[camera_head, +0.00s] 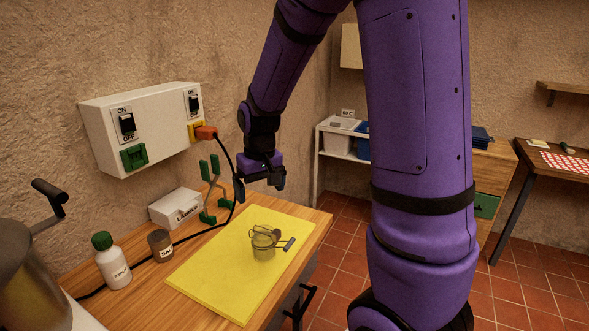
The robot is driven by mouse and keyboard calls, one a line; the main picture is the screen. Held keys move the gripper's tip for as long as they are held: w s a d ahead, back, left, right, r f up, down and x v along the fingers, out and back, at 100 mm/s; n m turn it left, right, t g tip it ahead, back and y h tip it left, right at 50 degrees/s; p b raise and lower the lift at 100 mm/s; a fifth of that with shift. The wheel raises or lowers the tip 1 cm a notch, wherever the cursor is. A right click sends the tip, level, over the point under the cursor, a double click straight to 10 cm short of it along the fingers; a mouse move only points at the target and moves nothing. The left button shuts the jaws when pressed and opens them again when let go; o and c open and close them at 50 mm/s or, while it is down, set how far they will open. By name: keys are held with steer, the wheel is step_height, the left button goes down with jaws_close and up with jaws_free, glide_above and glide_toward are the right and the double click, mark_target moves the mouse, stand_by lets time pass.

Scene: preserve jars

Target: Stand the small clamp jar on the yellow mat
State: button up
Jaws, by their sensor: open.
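The small clamp jar (262,246) is a little clear glass jar with wire fittings. It stands, apparently upright, on the yellow mat (222,276), right of the mat's middle. A dark round part and a short grey bar show at its right side; I cannot tell exactly how they join it. The mat lies flat on the wooden worktop. My gripper (260,188) is open and empty, pointing down. It is above and apart from the jar, toward the back edge of the mat.
A white bottle with a green cap (112,262), a small brown labelled jar (160,246), a white box (176,208) and a green stand (212,195) line the worktop left of the mat. A black cable (206,231) runs behind the mat. A metal pot (35,280) is at far left.

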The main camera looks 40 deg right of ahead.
steer(key=s+a+r+t, duration=0.2)
steer(key=s+r, duration=0.6)
steer(key=s, duration=0.3)
steer(key=s+a+r+n+t, duration=0.1)
steer(key=s+a+r+t, duration=0.1)
steer(key=s+r, duration=0.7)
steer(key=shift+s+a, duration=0.7)
steer(key=shift+s, duration=0.15)
